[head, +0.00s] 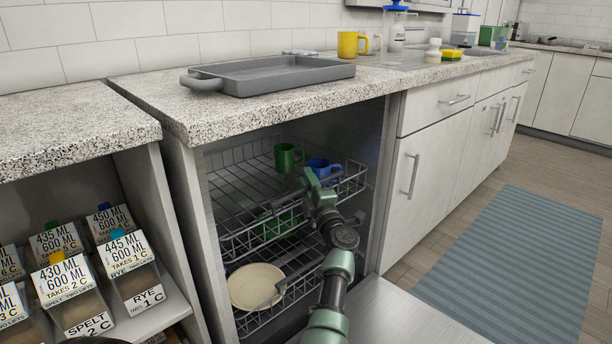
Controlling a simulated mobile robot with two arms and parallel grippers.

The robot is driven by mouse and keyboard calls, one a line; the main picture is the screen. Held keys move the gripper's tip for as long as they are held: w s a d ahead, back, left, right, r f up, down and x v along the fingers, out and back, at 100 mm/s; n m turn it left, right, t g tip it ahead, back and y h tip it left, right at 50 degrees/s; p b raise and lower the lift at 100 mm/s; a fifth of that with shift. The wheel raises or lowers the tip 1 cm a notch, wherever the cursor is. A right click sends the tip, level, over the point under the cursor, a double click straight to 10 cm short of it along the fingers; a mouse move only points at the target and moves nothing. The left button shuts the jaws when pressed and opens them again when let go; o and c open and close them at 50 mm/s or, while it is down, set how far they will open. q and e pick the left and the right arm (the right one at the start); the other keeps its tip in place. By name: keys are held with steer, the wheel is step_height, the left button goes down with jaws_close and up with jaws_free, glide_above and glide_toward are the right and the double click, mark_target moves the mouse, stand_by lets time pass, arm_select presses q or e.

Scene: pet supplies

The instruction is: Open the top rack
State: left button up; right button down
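The top rack (228,188) is a grey wire rack in the open dishwasher under the counter. Its front edge lies close to the opening. A green mug (287,157) and a blue mug (322,168) stand on it, towards the back and right. My arm hides part of both racks.
The lower rack (245,322) holds a cream plate (257,287). The lowered door (405,318) lies at the lower right. A grey tray (268,74) sits on the counter above. Labelled containers (130,262) fill the shelf at left. Floor at right is clear around a blue-grey mat (520,262).

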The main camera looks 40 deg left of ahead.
arm_select(q)
steer(key=shift+a+r, duration=0.1)
steer(key=shift+r, duration=0.05)
jaws_close()
stand_by(1.4)
